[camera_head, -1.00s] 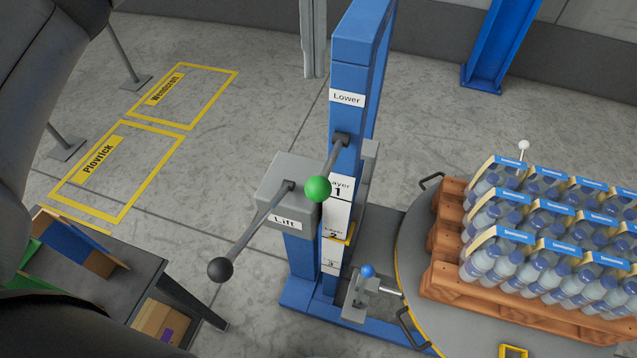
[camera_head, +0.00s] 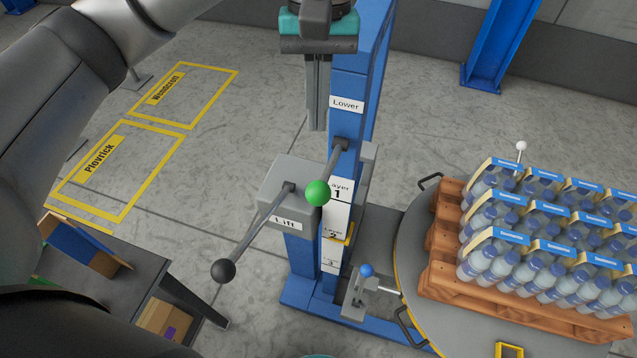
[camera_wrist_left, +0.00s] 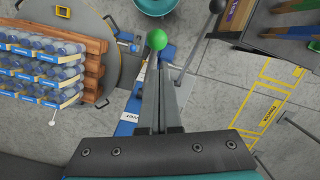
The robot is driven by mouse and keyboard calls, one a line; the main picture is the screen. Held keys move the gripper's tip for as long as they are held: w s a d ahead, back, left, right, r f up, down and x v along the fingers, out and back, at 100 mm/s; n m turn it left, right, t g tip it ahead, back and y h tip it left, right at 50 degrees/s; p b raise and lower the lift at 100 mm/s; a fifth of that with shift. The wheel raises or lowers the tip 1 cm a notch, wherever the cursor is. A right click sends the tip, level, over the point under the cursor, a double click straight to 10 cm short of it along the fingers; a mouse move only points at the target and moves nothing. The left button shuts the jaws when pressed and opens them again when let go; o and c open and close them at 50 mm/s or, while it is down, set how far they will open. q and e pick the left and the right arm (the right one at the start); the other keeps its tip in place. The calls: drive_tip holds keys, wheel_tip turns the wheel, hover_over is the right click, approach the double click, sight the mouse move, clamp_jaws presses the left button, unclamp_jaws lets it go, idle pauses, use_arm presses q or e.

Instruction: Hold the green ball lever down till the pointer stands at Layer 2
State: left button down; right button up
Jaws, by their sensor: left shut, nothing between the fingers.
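The green ball (camera_head: 318,193) sits on the end of a grey lever (camera_head: 333,160) that slopes out and down from the blue post, under the "Lower" label (camera_head: 346,104). It also shows in the left wrist view (camera_wrist_left: 157,39), just past the fingertips. My left gripper (camera_head: 316,126) points down, shut and empty, above the green ball and apart from it. The white scale (camera_head: 335,212) on the post reads Layer 1, Layer 2 and 3 downward. A yellow marker (camera_head: 349,236) is beside the Layer 2 label. My right gripper is not in view.
A black ball lever (camera_head: 223,271) sticks out left from the grey "Lift" box (camera_head: 285,195). A blue-knobbed handle (camera_head: 366,270) is low by the post. The round turntable (camera_head: 412,262) at right carries a pallet (camera_head: 440,280) of bottle packs. A dark table (camera_head: 130,290) stands lower left.

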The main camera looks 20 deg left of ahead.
sight(318, 182)
use_arm(q)
drive_tip(key=shift+s+d+f+t+p, duration=0.25)
drive_tip(key=shift+s+f, duration=0.2)
drive_tip(key=shift+s, duration=0.25)
drive_tip(key=shift+s+d+f+t+p, duration=0.2)
drive_tip(key=shift+s+f, duration=0.25)
drive_tip(key=shift+s, duration=0.2)
drive_tip(key=shift+f, duration=0.15)
drive_tip(key=shift+s+d+f+b, duration=0.15)
drive_tip(key=shift+f+b, duration=0.6)
drive_tip(key=shift+f, duration=0.95)
drive_tip(key=shift+s+a+f+b, duration=0.15)
drive_tip(key=shift+f+b, duration=0.55)
drive_tip(key=shift+f, duration=1)
drive_tip(key=shift+d, duration=0.1)
